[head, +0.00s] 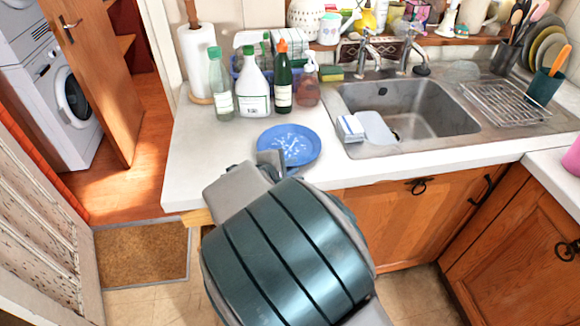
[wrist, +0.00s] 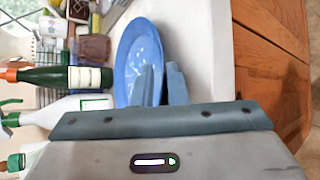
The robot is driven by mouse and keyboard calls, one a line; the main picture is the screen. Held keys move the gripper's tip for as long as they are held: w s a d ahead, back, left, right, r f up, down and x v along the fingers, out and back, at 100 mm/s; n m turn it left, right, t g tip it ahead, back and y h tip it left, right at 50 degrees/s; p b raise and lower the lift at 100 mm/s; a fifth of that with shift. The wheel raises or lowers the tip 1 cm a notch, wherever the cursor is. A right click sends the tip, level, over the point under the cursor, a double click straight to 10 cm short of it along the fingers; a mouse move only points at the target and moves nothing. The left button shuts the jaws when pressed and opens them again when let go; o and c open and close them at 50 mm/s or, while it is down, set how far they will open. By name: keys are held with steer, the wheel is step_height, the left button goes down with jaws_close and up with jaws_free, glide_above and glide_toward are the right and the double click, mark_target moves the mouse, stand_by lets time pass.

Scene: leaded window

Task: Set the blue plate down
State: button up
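The blue plate (head: 289,145), with pale marks on its face, shows over the front part of the white counter, left of the sink. It also shows in the wrist view (wrist: 138,50), seen at a slant. My gripper (wrist: 160,84) is at the plate's near rim, with its two grey fingers close together, one on each face of the rim. It is shut on the plate. The head view shows the gripper (head: 271,160) at the plate's left front edge. I cannot tell whether the plate's underside touches the counter (head: 205,150).
Behind the plate stand a green-capped bottle (head: 220,90), a white spray bottle (head: 254,85), a dark green bottle (head: 283,82) and a brownish soap bottle (head: 307,88). Counter left of the plate is clear.

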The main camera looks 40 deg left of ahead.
steer(key=shift+r, duration=0.15)
steer(key=v, duration=1.2)
steer(key=shift+b, duration=0.45)
